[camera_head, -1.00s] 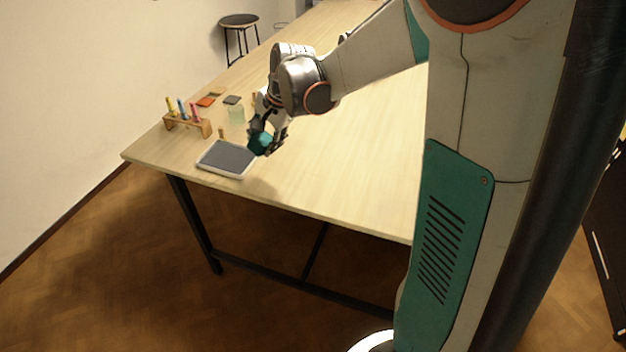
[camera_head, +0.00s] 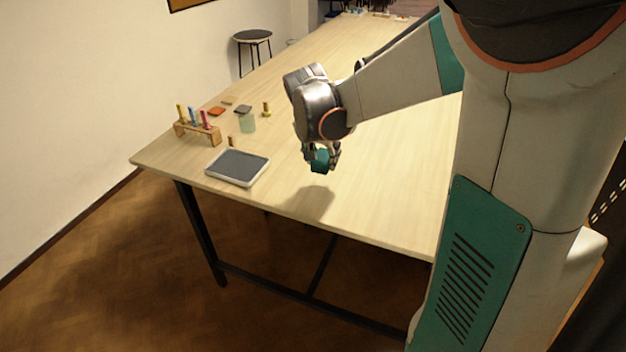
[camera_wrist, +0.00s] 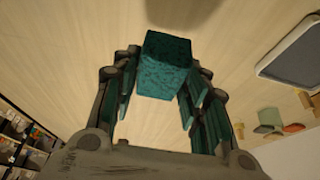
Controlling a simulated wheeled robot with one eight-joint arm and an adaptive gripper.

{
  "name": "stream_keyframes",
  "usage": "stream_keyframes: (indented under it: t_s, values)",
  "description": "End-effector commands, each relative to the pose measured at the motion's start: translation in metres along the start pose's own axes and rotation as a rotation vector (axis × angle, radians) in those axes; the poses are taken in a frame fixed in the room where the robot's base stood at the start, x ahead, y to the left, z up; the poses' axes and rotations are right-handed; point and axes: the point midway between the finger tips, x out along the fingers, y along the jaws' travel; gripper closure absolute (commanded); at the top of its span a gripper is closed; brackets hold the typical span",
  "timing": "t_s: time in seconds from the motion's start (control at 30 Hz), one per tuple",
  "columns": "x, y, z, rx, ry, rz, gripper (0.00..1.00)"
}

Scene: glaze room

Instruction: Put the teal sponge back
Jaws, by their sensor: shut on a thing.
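The teal sponge (camera_head: 321,161) is a small block held between the fingers of my gripper (camera_head: 320,152). It is above the table, with a shadow on the wood below it. In the wrist view the sponge (camera_wrist: 165,66) sits at the fingertips of my gripper (camera_wrist: 158,85), with bare tabletop behind it. A white-rimmed tray with a dark grey inside (camera_head: 238,167) lies to the left of my gripper, near the table's front edge. The tray (camera_wrist: 293,50) also shows at the right of the wrist view.
A wooden rack (camera_head: 197,132) with coloured upright tools stands at the table's left. The tabletop (camera_head: 390,180) right of my gripper is clear. A stool (camera_head: 252,38) stands beyond the table.

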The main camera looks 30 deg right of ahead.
Motion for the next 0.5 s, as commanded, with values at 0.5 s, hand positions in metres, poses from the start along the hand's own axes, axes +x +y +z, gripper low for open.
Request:
stream_keyframes:
  t_s: [0.5]
  values:
    - [0.058, 0.0, 0.024, 0.001, 0.0, 0.0, 0.78]
